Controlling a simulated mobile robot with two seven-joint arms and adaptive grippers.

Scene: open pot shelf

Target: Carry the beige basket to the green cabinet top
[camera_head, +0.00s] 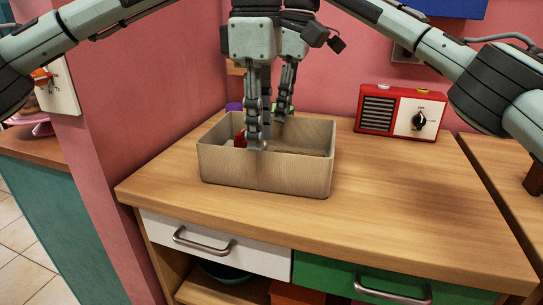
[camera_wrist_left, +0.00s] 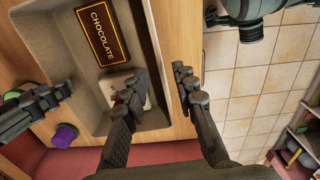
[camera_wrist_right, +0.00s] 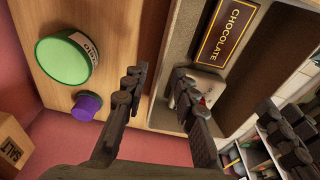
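The beige basket (camera_head: 265,176) stands upright on the wooden counter. In it are a dark chocolate box (camera_wrist_left: 102,35) and a pale item with a bit of red. My left gripper (camera_head: 259,146) is open over the basket's near wall; in the left wrist view (camera_wrist_left: 162,82) one finger is on the inner side, the other on the outer side. My right gripper (camera_head: 281,112) is open at the far wall, which lies between its fingers in the right wrist view (camera_wrist_right: 156,84). A teal-green cabinet (camera_head: 62,235) with a wooden top (camera_head: 30,148) stands at the far left.
A red-and-white radio (camera_head: 401,112) stands on the counter right of the basket. A green-lidded container (camera_wrist_right: 63,61), a purple-capped item (camera_wrist_right: 87,106) and a salt box (camera_wrist_right: 15,147) are behind the basket. A pink wall (camera_head: 150,100) separates the counter from the teal-green cabinet.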

